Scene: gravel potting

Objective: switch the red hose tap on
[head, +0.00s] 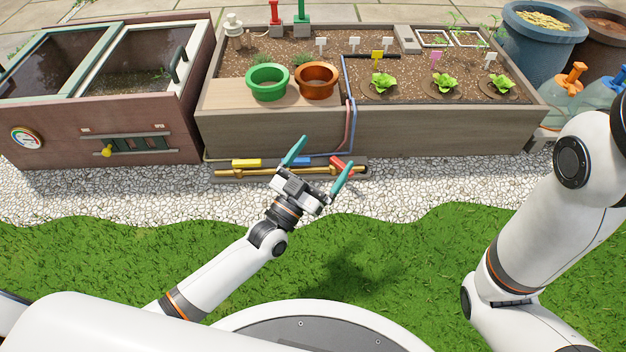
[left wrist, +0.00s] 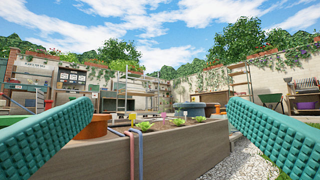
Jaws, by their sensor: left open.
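The red hose tap (head: 342,164) is the right-hand lever on a brass pipe (head: 290,172) low along the front of the planter. A blue tap lever (head: 301,161) and a yellow tap lever (head: 246,163) sit to its left. My left gripper (head: 319,158) is open and empty, in front of the planter. In the head view its right finger appears close to the red tap; I cannot tell whether they touch. The left wrist view shows the two teal fingers (left wrist: 158,125) spread wide, with no tap visible between them. My right arm shows at the right, but its gripper is out of view.
The wooden planter (head: 270,128) stands behind the taps, with a green pot (head: 268,82) and an orange pot (head: 316,81) on its ledge. A red hose and a blue hose (head: 352,125) run up its front. Gravel (head: 420,190) and grass lie open in front.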

